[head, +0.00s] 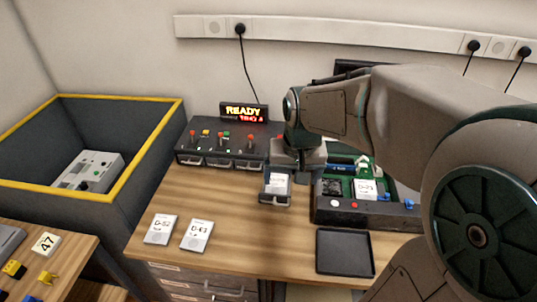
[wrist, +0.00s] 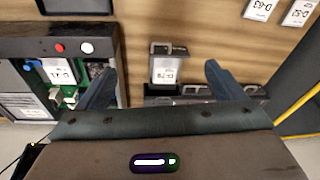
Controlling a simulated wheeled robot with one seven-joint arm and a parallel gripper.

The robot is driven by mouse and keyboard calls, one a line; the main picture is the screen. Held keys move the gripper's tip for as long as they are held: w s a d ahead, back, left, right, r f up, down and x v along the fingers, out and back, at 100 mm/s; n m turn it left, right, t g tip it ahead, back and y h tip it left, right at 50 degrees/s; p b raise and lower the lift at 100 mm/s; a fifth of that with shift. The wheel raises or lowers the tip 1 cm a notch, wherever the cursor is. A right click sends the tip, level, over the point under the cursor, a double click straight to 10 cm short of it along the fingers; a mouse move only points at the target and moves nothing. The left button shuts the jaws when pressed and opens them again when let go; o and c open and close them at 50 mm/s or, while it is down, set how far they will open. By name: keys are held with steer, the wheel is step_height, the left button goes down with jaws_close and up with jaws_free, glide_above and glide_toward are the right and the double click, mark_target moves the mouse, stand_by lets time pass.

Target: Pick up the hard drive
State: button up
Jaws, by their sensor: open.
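A hard drive with a white label (head: 278,183), reading like D-79 in the wrist view (wrist: 165,72), sits in a pulled-out bay with a handle at the front of the dark dock (head: 225,140). My gripper (wrist: 160,68) is open. Its two fingers stand apart on either side of this drive in the wrist view, without visible contact. In the head view my wrist is above and just behind the bay, and the fingertips are hidden. Two more labelled drives, D-52 (head: 160,229) and D-63 (head: 197,235), lie flat on the table.
An open case with a green board (head: 365,162) and a labelled drive stands right of the bay. A black tray (head: 345,251) lies at the front right. A yellow-rimmed bin (head: 122,178) stands left. A READY display (head: 243,112) is behind the dock. Bare table lies before the bay.

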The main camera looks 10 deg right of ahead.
steer(key=w+f+m, duration=0.1)
steer(key=w+f, duration=0.2)
steer(key=w, duration=0.4)
steer(key=w+f+m, duration=0.1)
steer(key=w+f, duration=0.2)
steer(key=w, duration=0.4)
glide_above(277, 184)
steer(key=s, duration=0.1)
steer(key=shift+g+h, duration=0.3)
steer(key=shift+h, duration=0.1)
steer(key=f, duration=0.5)
steer(key=f+p, duration=0.1)
steer(key=f, duration=0.2)
steer(key=shift+s+a, duration=0.2)
steer(key=shift+a, duration=0.2)
steer(key=shift+w+d+f+p, duration=0.15)
steer(key=shift+w+f, duration=0.1)
steer(key=shift+f, duration=0.7)
steer(key=shift+w+d+f+p, duration=0.1)
steer(key=shift+w+f, duration=0.1)
steer(key=shift+f, duration=0.8)
steer(key=shift+w+d+f+p, duration=0.15)
steer(key=shift+w+f, duration=0.1)
steer(key=shift+f, duration=0.7)
steer(key=shift+a, duration=0.1)
steer(key=c, duration=1.2)
